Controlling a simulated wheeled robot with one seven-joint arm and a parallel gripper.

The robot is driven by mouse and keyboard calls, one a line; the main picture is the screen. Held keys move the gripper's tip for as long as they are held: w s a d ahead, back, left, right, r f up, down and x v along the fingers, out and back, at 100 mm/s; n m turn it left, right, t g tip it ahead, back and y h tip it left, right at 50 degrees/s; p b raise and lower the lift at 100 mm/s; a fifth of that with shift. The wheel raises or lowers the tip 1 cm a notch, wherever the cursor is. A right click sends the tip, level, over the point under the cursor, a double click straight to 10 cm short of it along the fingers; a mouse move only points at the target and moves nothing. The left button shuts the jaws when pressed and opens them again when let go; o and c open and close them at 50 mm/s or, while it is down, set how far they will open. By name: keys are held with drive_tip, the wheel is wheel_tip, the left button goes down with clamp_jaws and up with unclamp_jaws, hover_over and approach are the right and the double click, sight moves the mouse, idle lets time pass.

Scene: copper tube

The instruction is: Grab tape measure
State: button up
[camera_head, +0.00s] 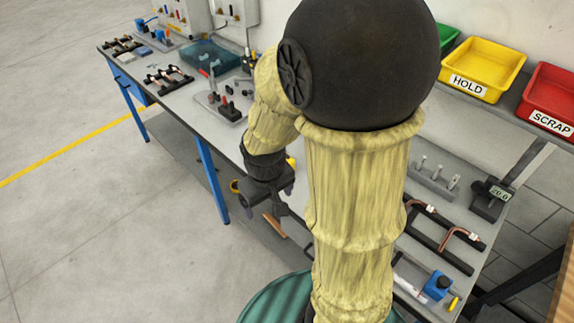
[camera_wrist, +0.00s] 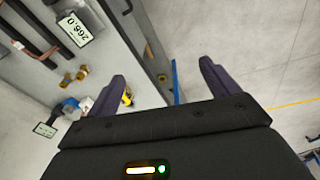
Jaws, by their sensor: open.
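My gripper (camera_head: 266,203) hangs beyond the long edge of the workbench in the head view. In the wrist view my gripper (camera_wrist: 162,72) is open, with nothing between its two dark fingers. A small yellow thing (camera_head: 290,163) shows on the bench just behind my wrist, mostly hidden by it. A yellow piece (camera_wrist: 127,97) also shows beside the left finger in the wrist view, partly covered by it. Either could be the tape measure, but too little shows to be sure.
The grey workbench (camera_head: 190,92) holds tube racks, fixtures and a blue tray (camera_head: 205,56). A gauge (camera_head: 490,198), copper tubes and a blue tool (camera_head: 437,285) lie at the right. A yellow HOLD bin (camera_head: 483,66) and a red SCRAP bin (camera_head: 549,100) stand behind. Floor at left is clear.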

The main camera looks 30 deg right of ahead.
drive_tip(key=w+d+f+n+g+h+b, duration=0.25)
drive_tip(key=w+f+n+h+b, duration=0.2)
drive_tip(key=f, duration=0.45)
drive_tip(key=w+d+f+n+g+h+b, duration=0.1)
drive_tip(key=w+d+f+n+h+b, duration=0.3)
drive_tip(key=f, duration=0.4)
drive_tip(key=w+a+f+n+t+h+b, duration=0.1)
drive_tip(key=w+a+n+t+h+b, duration=0.1)
drive_tip(key=w+n+t+h, duration=0.1)
drive_tip(key=w+a+f+n+t+h+b, duration=0.1)
drive_tip(key=w+n+t+h, duration=0.3)
drive_tip(key=w+n, duration=0.4)
drive_tip(key=shift+w+a+f+h+b, duration=0.4)
drive_tip(key=shift+w+a+h+b, duration=0.3)
drive_tip(key=shift+w+a, duration=0.2)
drive_tip(key=shift+d, duration=0.1)
drive_tip(key=p+x, duration=0.2)
drive_tip(key=x, duration=0.9)
drive_tip(key=shift+d, duration=0.1)
drive_tip(key=shift+w+d+f+p, duration=0.15)
drive_tip(key=shift+d+p, duration=0.15)
drive_tip(key=shift+d, duration=0.15)
